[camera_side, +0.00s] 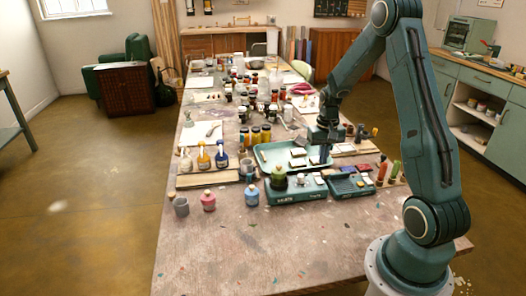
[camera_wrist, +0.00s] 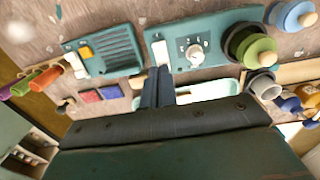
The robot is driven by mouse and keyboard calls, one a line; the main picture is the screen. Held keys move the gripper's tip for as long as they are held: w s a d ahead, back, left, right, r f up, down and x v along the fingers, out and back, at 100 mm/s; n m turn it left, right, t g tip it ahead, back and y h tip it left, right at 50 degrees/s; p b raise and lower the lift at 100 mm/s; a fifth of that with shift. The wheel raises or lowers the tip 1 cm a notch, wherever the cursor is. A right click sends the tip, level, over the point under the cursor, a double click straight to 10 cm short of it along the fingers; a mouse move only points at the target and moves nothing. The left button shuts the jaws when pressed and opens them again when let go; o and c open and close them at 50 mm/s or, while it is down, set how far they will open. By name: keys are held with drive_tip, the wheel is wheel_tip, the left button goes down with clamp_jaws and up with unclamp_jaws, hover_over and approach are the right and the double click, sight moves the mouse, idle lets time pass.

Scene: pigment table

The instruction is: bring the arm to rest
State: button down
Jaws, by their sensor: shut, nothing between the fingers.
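My gripper (camera_side: 324,158) hangs from the bent arm over the right part of the teal tray (camera_side: 262,160), with its fingers pointing down. In the wrist view the two dark fingers (camera_wrist: 158,78) are together with nothing between them. A teal device with a white dial (camera_side: 312,191) stands just in front of the tray, and it also shows in the wrist view (camera_wrist: 225,40). A smaller slotted teal device (camera_side: 350,186) stands to its right, and the wrist view shows its orange button and slots (camera_wrist: 115,45). Whether the fingertips touch the tray cannot be told.
A green-lidded jar (camera_side: 278,182) sits at the dial device's left end. Many jars crowd the table behind. The table's front (camera_side: 250,255) is mostly clear.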

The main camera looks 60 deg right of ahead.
drive_tip(key=a+r+n+t+h, duration=0.15)
drive_tip(key=a+r+n, duration=0.25)
drive_tip(key=a+r, duration=1.15)
drive_tip(key=s+a+r+n+t, duration=0.2)
drive_tip(key=s+a+r, duration=0.1)
drive_tip(key=s+a, duration=0.3)
drive_tip(key=s+a+r+n+t+y, duration=0.1)
drive_tip(key=s+a+r+n+t, duration=0.1)
drive_tip(key=s+a, duration=0.4)
drive_tip(key=shift+s+a+r+n, duration=0.4)
drive_tip(key=shift+s+r+n, duration=0.1)
drive_tip(key=shift+s+r, duration=0.5)
drive_tip(key=shift+y, duration=0.25)
